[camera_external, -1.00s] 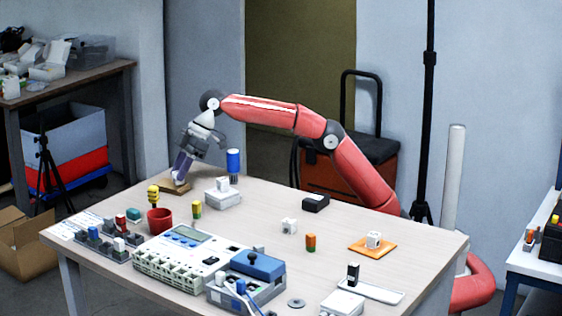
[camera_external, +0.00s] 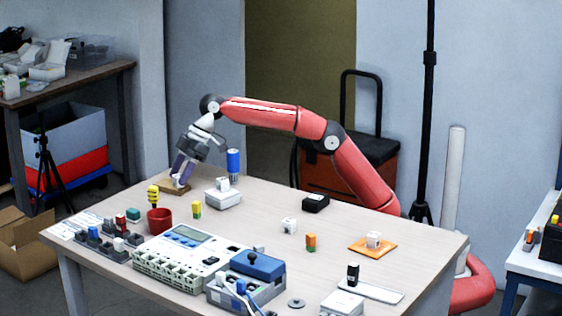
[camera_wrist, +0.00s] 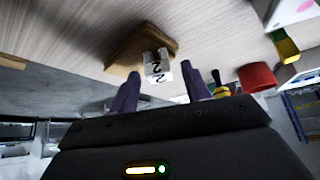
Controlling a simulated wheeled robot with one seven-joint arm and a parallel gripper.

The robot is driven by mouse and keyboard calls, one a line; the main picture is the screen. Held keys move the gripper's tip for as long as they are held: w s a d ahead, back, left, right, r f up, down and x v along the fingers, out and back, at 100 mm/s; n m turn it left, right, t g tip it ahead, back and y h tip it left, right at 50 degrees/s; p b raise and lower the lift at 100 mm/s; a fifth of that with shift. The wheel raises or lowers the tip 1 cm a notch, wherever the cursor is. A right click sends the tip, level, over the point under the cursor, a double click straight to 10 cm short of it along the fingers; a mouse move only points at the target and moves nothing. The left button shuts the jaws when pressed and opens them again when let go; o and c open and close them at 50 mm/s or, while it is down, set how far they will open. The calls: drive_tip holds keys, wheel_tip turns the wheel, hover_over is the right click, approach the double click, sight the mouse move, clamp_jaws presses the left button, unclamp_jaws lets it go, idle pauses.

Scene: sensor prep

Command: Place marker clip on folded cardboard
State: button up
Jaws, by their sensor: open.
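The marker clip (camera_wrist: 157,66), a small white block with a black "2", sits at the edge of the brown folded cardboard (camera_wrist: 124,48) in the wrist view. It overlaps the cardboard there; I cannot tell exactly how much of it rests on top. My gripper (camera_wrist: 160,76) is open, with one dark finger on each side of the clip and apparent gaps beside it. In the external view, my gripper (camera_external: 180,177) points down at the cardboard (camera_external: 168,186) at the table's far left corner, and mostly hides the clip.
A red cup (camera_external: 159,221), a yellow-green block (camera_external: 197,210) and a white box (camera_external: 223,199) stand nearby. A blue cylinder (camera_external: 233,162) is behind the box. Devices fill the table's front. Other white blocks stand farther right, one on an orange pad (camera_external: 361,249).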

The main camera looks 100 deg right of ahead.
drive_tip(key=p+v, duration=0.1)
drive_tip(key=v, duration=1.1)
drive_tip(key=shift+s+r, duration=0.1)
